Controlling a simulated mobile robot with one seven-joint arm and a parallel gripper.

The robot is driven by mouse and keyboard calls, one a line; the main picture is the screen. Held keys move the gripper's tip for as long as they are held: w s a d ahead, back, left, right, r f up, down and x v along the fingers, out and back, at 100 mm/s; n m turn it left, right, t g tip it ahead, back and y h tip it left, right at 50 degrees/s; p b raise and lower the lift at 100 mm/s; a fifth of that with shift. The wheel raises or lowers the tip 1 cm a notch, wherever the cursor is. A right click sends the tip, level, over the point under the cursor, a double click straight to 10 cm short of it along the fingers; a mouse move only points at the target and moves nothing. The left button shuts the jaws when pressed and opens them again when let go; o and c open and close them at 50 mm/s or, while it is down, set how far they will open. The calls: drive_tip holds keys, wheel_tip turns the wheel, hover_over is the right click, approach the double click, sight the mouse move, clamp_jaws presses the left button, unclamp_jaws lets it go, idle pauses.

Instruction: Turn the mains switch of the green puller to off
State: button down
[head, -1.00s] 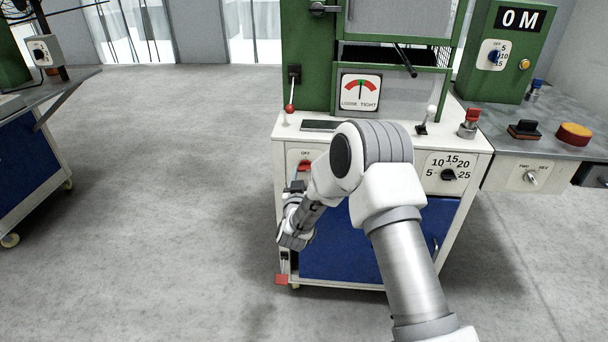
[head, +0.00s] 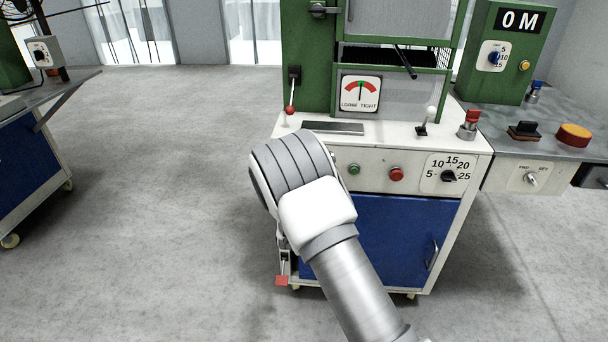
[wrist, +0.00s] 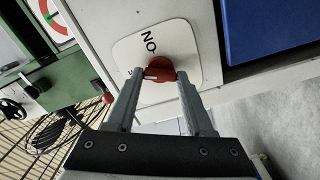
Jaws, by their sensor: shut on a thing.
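The mains switch is a red knob (wrist: 160,69) with a white mark, on a white plate (wrist: 182,40) on the pale front panel. Letters reading ON show beside it, and another label at the left is mostly hidden. The knob's white mark points to the left in the wrist view, away from the ON letters. My gripper (wrist: 155,76) is shut on the knob, one finger on each side. In the head view the green puller (head: 308,62) stands ahead, and my arm covers the switch and my gripper.
The puller's front has a green button (head: 354,169), a red button (head: 396,174) and a numbered dial (head: 448,176). A red-tipped lever (head: 291,109) and a tension gauge (head: 361,92) are above. A blue door (head: 400,238) is below.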

drive_tip(key=n, duration=0.4)
drive_tip(key=shift+n+p, duration=0.35)
drive_tip(key=shift+n, duration=0.05)
idle(0.4)
drive_tip(key=shift+c, duration=1.4)
unclamp_jaws()
drive_tip(key=shift+s, duration=0.1)
drive_tip(key=s+p, duration=0.3)
drive_tip(key=s, duration=1.4)
drive_tip(key=shift+s+a+p, duration=0.15)
drive_tip(key=shift+a+p, duration=0.1)
drive_tip(key=shift+p, duration=0.1)
